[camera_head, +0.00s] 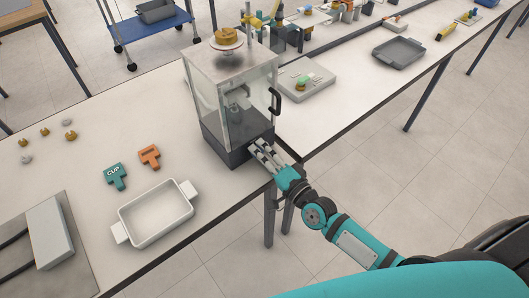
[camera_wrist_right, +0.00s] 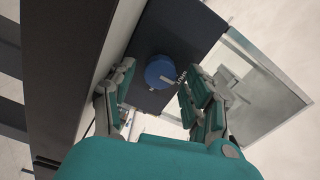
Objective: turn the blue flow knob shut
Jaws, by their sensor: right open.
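The blue flow knob (camera_wrist_right: 163,72) is a round cap on a dark panel (camera_wrist_right: 150,98) in the right wrist view, with a pale mark on it and white lettering beside it. In the head view the knob is hidden; the dark base (camera_head: 233,148) of the glass-walled cabinet (camera_head: 222,95) shows there. My right gripper (camera_head: 265,152) is at the front right of that base. In the wrist view its fingers are open, one on each side of the knob, with visible gaps. Whether they touch the panel cannot be told. My left gripper is not in view.
A black door handle (camera_head: 275,101) sticks out just above my right gripper. A white tray (camera_head: 157,214) and two tags (camera_head: 116,176) lie left. The table edge runs below my gripper.

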